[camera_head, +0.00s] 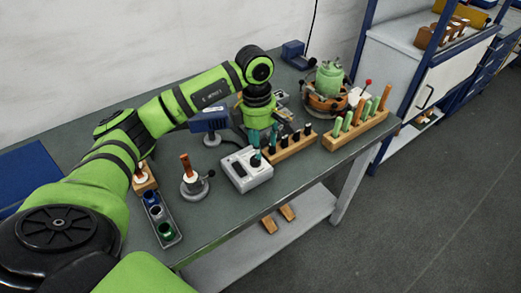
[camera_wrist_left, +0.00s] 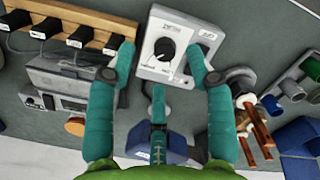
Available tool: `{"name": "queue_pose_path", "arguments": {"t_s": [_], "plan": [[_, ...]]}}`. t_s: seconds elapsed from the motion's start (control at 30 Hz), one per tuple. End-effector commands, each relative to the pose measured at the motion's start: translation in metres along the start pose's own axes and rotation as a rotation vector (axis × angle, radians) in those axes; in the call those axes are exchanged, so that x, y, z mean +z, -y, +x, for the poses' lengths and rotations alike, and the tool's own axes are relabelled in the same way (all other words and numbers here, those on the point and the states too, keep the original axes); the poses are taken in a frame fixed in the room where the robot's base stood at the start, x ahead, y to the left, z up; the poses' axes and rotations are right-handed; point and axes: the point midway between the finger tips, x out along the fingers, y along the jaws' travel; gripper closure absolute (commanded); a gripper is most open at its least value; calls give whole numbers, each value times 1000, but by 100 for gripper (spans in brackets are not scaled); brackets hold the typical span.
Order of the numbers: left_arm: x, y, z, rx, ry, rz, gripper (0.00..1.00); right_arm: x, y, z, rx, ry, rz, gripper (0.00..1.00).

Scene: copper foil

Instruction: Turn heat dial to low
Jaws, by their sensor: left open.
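The heat dial is a black round knob (camera_wrist_left: 164,49) with a white pointer mark, on the face of a white control box (camera_wrist_left: 181,22). My left gripper (camera_head: 262,150) points down over the box from behind. In the left wrist view its teal fingers (camera_wrist_left: 162,66) are open, one on each side of the knob and a third below it. They appear apart from the knob. The dial's setting label is too small to read.
A wooden rack of black-handled tools (camera_head: 291,147) stands right of the box. A small burner-like stand with a copper rod (camera_head: 194,184) is on the left. A blue-headed device (camera_head: 208,121) stands behind. Some bare bench lies between box and front edge.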

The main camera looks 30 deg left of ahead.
Motion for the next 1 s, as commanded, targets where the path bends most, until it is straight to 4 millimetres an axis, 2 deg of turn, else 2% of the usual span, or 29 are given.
{"name": "queue_pose_path", "arguments": {"t_s": [0.07,0.17,0.43,0.6,0.93,0.97,1.0], "plan": [[-14,-4,-4,6,-51,-9,46,0,0,-1,0,1,0,54],[-18,-4,1,3,-70,-12,46,0,0,-4,0,1,0,54],[-19,-3,41,1,-65,-10,46,1,0,-20,0,4,0,54],[-20,-4,59,3,-62,-11,46,0,0,-25,-1,4,0,54],[-20,-4,65,5,-62,-10,46,1,0,-24,-1,5,0,54],[-20,-4,65,5,-62,-10,54,1,0,-24,-1,5,0,54],[-20,-4,65,5,-62,-10,70,1,0,-24,-1,5,0,54]]}}
